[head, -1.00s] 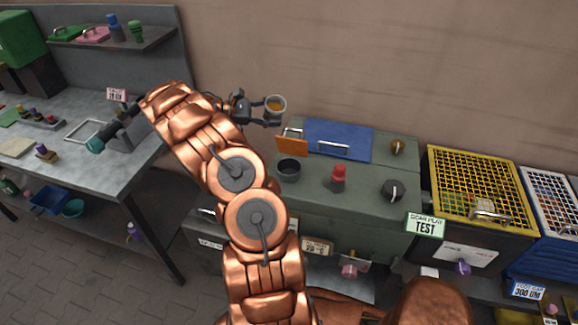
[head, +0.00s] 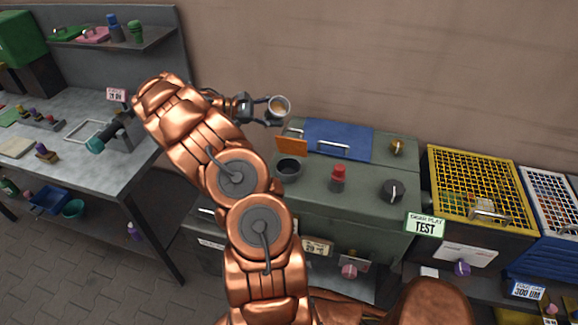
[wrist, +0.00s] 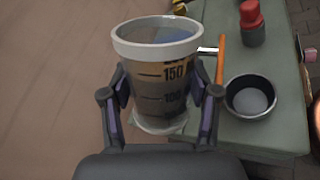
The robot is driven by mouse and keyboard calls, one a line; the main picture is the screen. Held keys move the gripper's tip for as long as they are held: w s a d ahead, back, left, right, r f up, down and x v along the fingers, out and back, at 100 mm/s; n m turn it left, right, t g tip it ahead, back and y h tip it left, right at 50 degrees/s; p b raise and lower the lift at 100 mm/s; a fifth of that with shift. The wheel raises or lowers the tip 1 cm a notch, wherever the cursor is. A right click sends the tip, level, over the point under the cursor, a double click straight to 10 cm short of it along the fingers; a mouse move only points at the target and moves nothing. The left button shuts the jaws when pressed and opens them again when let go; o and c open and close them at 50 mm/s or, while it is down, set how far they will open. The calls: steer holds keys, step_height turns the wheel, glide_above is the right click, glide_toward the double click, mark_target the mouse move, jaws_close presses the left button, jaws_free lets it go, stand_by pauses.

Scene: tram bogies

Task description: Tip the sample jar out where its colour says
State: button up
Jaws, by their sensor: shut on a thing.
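The sample jar (head: 279,107) is a see-through cup with a pale rim and brownish contents. In the wrist view the jar (wrist: 160,85) shows black volume marks and stands about upright between the fingers. My gripper (head: 271,110) is shut on the jar, holding it in the air just beyond the back left corner of the green cabinet (head: 360,215). On that cabinet are a dark round cup (head: 288,170) and an upright orange plate (head: 291,146); they also show in the wrist view right of the jar. The jar's underside is partly hidden.
A yellow mesh crate (head: 480,187) stands to the right. A grey workbench (head: 85,165) with small items stands left. The wall is close behind the jar.

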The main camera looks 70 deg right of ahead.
steer(key=shift+s+a+m+t+b, duration=0.15)
steer(key=shift+m+t+b, duration=0.25)
steer(key=shift+m+b, duration=0.3)
stand_by(0.6)
steer(key=shift+f+m+t+b, duration=0.15)
steer(key=shift+m+t+b, duration=0.25)
steer(key=shift+m+b, duration=0.5)
stand_by(0.4)
steer(key=shift+r+m+t+h+b, duration=0.2)
steer(key=shift+m+t+h+b, duration=0.2)
steer(key=shift+b, duration=0.95)
steer(key=shift+f+m+t+b, duration=0.35)
steer(key=shift+m+b, duration=0.15)
steer(key=shift+b, duration=0.95)
stand_by(0.3)
steer(key=shift+s+a+r+m+t+h+b, duration=0.4)
steer(key=shift+s+r+m+b, duration=0.15)
steer(key=shift+b, duration=1.45)
steer(key=shift+r+m+b, duration=0.1)
steer(key=shift+m+b, duration=0.25)
steer(key=shift+b, duration=0.6)
